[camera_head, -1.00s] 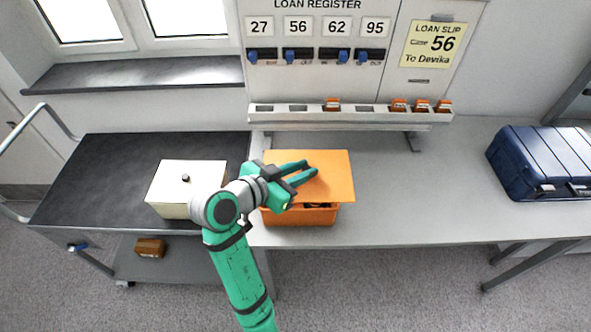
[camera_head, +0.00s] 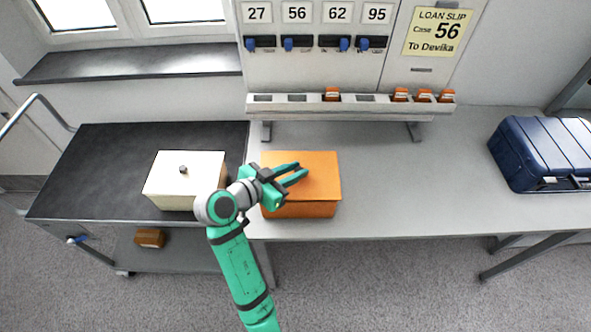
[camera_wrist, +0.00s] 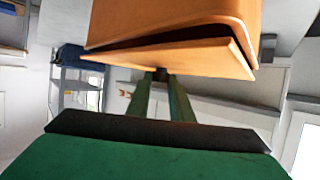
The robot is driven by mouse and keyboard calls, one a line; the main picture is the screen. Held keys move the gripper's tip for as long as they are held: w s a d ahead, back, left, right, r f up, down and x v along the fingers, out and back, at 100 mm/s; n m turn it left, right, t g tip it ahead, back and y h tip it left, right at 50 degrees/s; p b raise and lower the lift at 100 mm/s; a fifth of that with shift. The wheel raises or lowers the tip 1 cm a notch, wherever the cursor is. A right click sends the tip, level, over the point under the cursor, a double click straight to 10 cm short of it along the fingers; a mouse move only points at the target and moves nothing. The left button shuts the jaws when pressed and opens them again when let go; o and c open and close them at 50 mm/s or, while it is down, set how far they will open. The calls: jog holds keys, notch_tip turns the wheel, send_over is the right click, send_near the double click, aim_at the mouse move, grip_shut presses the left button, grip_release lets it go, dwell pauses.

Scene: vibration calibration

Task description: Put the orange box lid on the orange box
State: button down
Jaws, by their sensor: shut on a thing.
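The orange box (camera_head: 300,210) stands on the grey bench near its left front corner. The orange box lid (camera_head: 322,176) lies over the box top, and from above its edges roughly line up with the box. In the wrist view, where the picture is turned over, a dark narrow gap shows between the lid (camera_wrist: 190,56) and the box (camera_wrist: 170,20), so the lid is not flush along that side. My gripper (camera_head: 304,169) is shut on the lid by its small dark knob, between the green fingertips (camera_wrist: 161,76). The knob is mostly hidden.
A cream box (camera_head: 190,172) with a dark knob stands on the black-topped cart (camera_head: 100,165) at left. A navy case (camera_head: 545,155) lies at the bench's right. A rack (camera_head: 290,108) with orange items runs behind. The middle of the bench (camera_head: 420,190) is clear.

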jog(key=shift+f, duration=0.3)
jog(key=shift+f, duration=0.2)
jog(key=c, duration=1.6)
grip_release()
jog(key=shift+o, duration=0.2)
jog(key=shift+r, duration=0.1)
jog(key=shift+r, duration=0.2)
jog(key=v, duration=1.2)
jog(key=shift+a+r, duration=0.1)
